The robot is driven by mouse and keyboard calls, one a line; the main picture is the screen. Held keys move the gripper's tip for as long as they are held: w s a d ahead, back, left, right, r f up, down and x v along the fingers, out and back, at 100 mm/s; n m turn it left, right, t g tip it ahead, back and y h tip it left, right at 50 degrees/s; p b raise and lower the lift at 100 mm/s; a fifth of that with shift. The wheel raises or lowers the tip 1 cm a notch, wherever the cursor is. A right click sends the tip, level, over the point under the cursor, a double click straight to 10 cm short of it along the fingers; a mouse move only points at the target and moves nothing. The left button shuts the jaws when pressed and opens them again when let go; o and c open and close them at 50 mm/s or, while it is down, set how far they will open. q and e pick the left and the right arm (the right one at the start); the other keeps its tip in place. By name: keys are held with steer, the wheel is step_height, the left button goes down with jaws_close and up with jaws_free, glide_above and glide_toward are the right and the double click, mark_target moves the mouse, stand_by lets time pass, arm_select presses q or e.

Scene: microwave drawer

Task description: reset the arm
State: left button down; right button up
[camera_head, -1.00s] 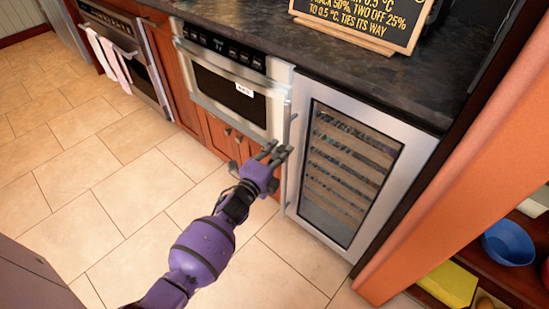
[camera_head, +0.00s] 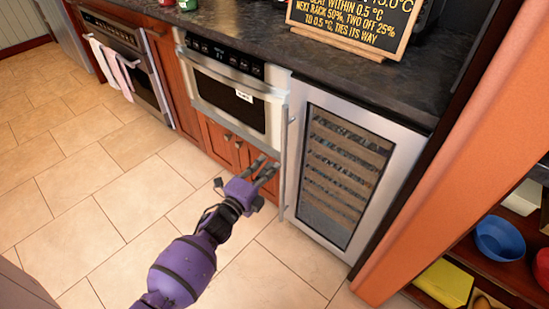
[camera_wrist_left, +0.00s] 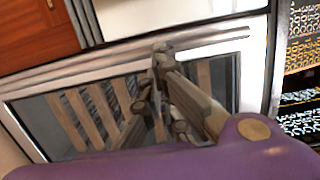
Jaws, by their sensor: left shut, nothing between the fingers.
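My left gripper (camera_head: 266,170) is at the end of my purple arm, in front of the lower cabinet doors and left of the wine cooler's handle. Its fingers are shut with nothing between them. In the left wrist view the closed fingers (camera_wrist_left: 160,62) point toward the wine cooler's glass door (camera_wrist_left: 60,112). The microwave drawer (camera_head: 230,97) above the cabinet looks closed, and the gripper appears apart from it. My right gripper is not in view.
The wine cooler (camera_head: 390,190) stands right of the cabinet doors (camera_head: 222,138). An oven (camera_head: 130,60) with towels is at the far left. The dark counter (camera_head: 400,92) holds a chalkboard sign (camera_head: 350,25). A shelf with a blue bowl (camera_head: 499,238) is at right. Open tiled floor lies left.

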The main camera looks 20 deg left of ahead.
arm_select(q)
steer(key=s+a, duration=0.1)
steer(key=s, duration=0.5)
steer(key=shift+a+f, duration=0.2)
steer(key=shift+f, duration=0.1)
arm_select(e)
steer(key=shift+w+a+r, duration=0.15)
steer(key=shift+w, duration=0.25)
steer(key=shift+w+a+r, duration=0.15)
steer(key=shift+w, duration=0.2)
arm_select(q)
steer(key=shift+s, duration=0.1)
